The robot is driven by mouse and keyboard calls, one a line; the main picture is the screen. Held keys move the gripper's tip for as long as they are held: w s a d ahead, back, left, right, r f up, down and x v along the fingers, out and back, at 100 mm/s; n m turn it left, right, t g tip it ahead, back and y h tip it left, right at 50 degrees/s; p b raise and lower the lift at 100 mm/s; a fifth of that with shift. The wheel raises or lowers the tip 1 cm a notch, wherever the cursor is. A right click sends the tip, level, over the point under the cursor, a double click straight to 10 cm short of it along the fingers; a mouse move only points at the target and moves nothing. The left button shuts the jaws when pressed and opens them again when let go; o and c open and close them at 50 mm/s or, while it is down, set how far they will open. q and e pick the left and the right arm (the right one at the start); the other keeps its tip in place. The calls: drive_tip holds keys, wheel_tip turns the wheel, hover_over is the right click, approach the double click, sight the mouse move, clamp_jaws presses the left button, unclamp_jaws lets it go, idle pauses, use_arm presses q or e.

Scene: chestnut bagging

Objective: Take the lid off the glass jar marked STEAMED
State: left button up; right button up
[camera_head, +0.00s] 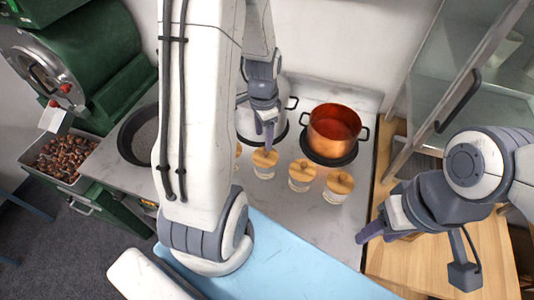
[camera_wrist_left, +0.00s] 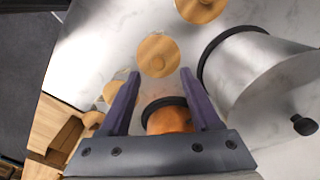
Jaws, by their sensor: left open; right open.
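Several glass jars with round wooden lids stand in a row on the pale counter. The jar (camera_head: 264,172) under my left gripper (camera_head: 268,145) has its wooden lid (camera_head: 265,157) on. In the left wrist view that lid (camera_wrist_left: 158,55) lies just beyond and between the open fingertips (camera_wrist_left: 160,73), with nothing held. Two more lidded jars (camera_head: 302,174) (camera_head: 339,186) stand to its right; another is mostly hidden behind my left arm. I cannot read a STEAMED mark on any jar. My right gripper (camera_head: 372,230) is open and empty at the right, over the wooden table's edge.
A copper pot (camera_head: 334,128) stands behind the jars, and a steel pot (camera_wrist_left: 262,75) beside them. A dark pan (camera_head: 138,135) and a tray of chestnuts (camera_head: 62,158) are at left. A blue mat (camera_head: 290,262) lies in front; the counter between is clear.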

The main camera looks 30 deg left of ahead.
sight(266, 154)
use_arm(q)
drive_tip(key=shift+d+f+p, duration=0.1)
drive_tip(key=shift+f+p, duration=0.2)
drive_tip(key=shift+f, duration=0.3)
wheel_tip(266, 154, down, 3)
drive_tip(key=shift+d+f+p, duration=0.1)
drive_tip(key=shift+d+p, duration=0.05)
drive_tip(key=shift+p, duration=0.3)
drive_tip(key=shift+f, duration=0.5)
clamp_jaws()
